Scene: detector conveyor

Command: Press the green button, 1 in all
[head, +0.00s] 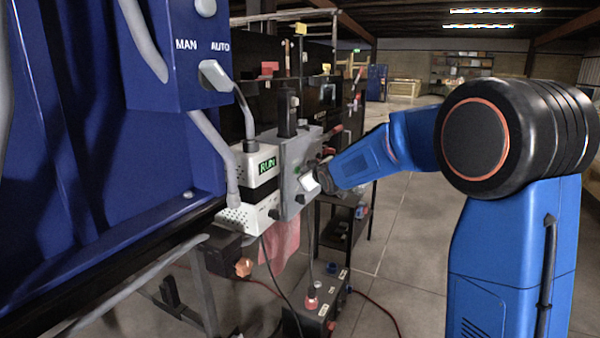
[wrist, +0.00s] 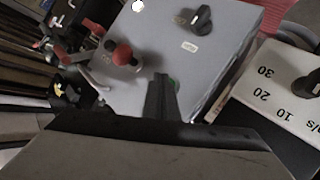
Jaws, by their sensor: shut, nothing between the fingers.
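The green button (wrist: 174,84) shows as a small green patch on the face of a grey control box (wrist: 225,70) in the wrist view. Most of it is hidden behind my gripper (wrist: 162,78). My gripper is shut and empty, with its fingertips over or right beside the button. I cannot tell whether they touch it. In the head view my gripper (head: 318,180) is close in front of the grey box (head: 290,160), and I cannot make out the green button there.
A red mushroom button (wrist: 122,55) and a black rotary knob (wrist: 201,18) share the box face. A white unit (head: 255,215) with a RUN display stands left of the box. A blue cabinet (head: 75,150) fills the left. Open floor (head: 410,220) lies behind my arm.

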